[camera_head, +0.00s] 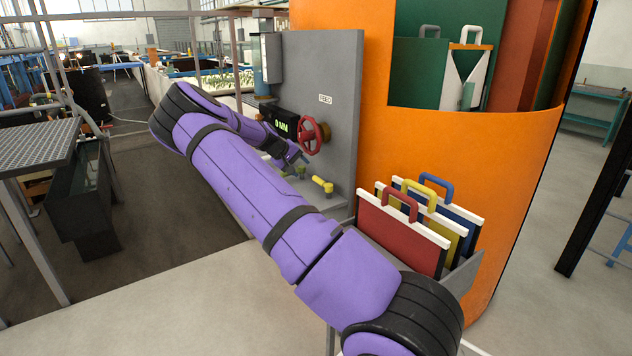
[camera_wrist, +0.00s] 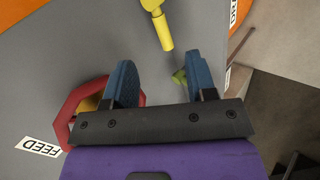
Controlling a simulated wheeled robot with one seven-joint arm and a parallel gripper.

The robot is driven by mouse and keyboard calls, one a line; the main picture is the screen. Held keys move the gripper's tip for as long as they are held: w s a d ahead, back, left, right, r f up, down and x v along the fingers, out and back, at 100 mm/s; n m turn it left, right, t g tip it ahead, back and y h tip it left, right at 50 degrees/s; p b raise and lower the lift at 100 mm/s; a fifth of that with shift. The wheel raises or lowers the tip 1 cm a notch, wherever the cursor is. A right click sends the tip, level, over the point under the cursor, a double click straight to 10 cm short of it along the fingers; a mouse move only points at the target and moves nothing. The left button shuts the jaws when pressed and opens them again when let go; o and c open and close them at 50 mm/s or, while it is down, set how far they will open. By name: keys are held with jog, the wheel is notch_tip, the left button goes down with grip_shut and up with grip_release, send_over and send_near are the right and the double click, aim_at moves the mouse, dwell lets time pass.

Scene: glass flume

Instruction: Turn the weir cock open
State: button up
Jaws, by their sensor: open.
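A yellow lever-type cock (camera_head: 322,184) sticks out of the lower part of the grey panel (camera_head: 335,80). In the wrist view the yellow cock (camera_wrist: 158,25) lies beyond the fingertips, its handle pointing down toward the gap. A smaller yellow-green cock (camera_wrist: 180,77) shows beside the inner face of the right finger; its depth is unclear. I cannot tell which is the weir cock, as the labels near them are cut off or too small. My gripper (camera_wrist: 162,72) is open and empty, facing the panel; in the head view my arm partly hides it.
A red handwheel (camera_head: 311,135) by the FEED label (camera_wrist: 42,147) is close to the left finger. A dark display (camera_head: 285,124) sits beside it. A rack of coloured boards (camera_head: 400,232) stands at the right, before an orange curved wall (camera_head: 520,150).

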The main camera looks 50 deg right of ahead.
aim_at(317, 180)
jog(key=d+f+h, duration=0.1)
jog(key=d+f, duration=0.2)
jog(key=w+d+f+n+h, duration=0.1)
jog(key=d+f, duration=0.6)
jog(key=d, duration=0.1)
jog(key=shift+w+d+f+n+h, duration=0.1)
jog(key=shift+w+f+n+h, duration=0.2)
jog(key=shift+w+n+h, duration=0.1)
grip_shut()
